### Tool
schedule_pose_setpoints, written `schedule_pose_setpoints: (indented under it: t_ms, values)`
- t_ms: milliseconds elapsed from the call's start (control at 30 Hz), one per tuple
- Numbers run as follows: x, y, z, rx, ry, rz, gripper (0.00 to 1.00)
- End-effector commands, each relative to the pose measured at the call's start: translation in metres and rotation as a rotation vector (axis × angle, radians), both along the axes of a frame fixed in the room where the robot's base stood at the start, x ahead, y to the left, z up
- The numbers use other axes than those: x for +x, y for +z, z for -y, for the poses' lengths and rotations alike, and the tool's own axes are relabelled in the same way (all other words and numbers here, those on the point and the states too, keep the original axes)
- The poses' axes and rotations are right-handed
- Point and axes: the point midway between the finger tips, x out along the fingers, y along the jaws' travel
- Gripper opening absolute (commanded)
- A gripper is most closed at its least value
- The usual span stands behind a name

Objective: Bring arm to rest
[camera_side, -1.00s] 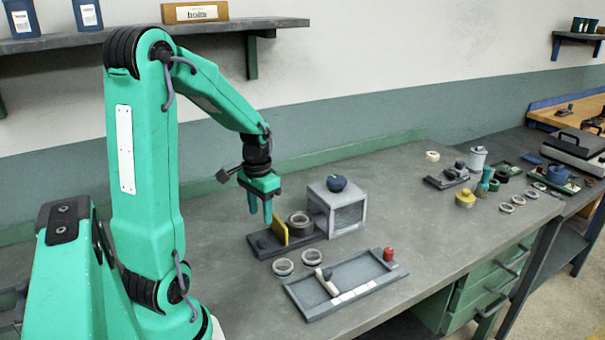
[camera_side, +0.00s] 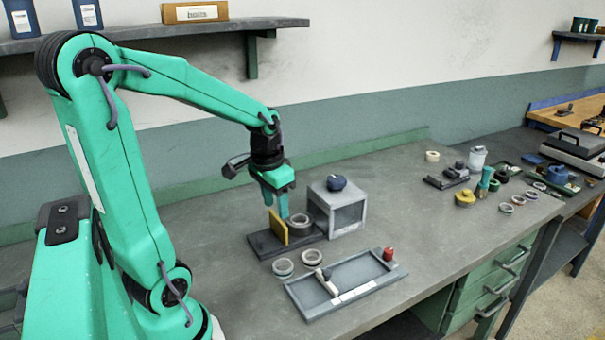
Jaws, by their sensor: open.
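My green gripper (camera_side: 275,207) hangs from my arm with its fingers pointing down, above the dark fixture (camera_side: 268,245) on the bench. Its fingers are apart and hold nothing that I can see. A yellow upright plate (camera_side: 278,227) stands on the fixture, just below the fingers. A ring (camera_side: 300,226) sits on the fixture to the right of the plate. The right fingertip is close to the ring and the plate in this view; I cannot tell the exact gap.
Two loose rings (camera_side: 283,267) and a shallow tray (camera_side: 343,288) with a red knob (camera_side: 388,254) lie in front. Bench space behind the box is clear.

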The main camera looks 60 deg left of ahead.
Motion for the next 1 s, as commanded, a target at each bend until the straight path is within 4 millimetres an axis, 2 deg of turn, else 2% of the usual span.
schedule_pose_setpoints:
  t_ms: [33,300,600,800,1000]
  values:
    - [0.000,0.009,0.012,0.010,-0.019,0.027,0.43]
    - [-0.010,0.041,0.067,0.030,-0.085,0.147,0.43]
    - [-0.034,0.065,0.118,0.016,-0.158,0.281,0.43]
    - [-0.047,0.072,0.137,-0.002,-0.187,0.339,0.43]
    - [-0.051,0.073,0.142,-0.008,-0.195,0.355,0.43]
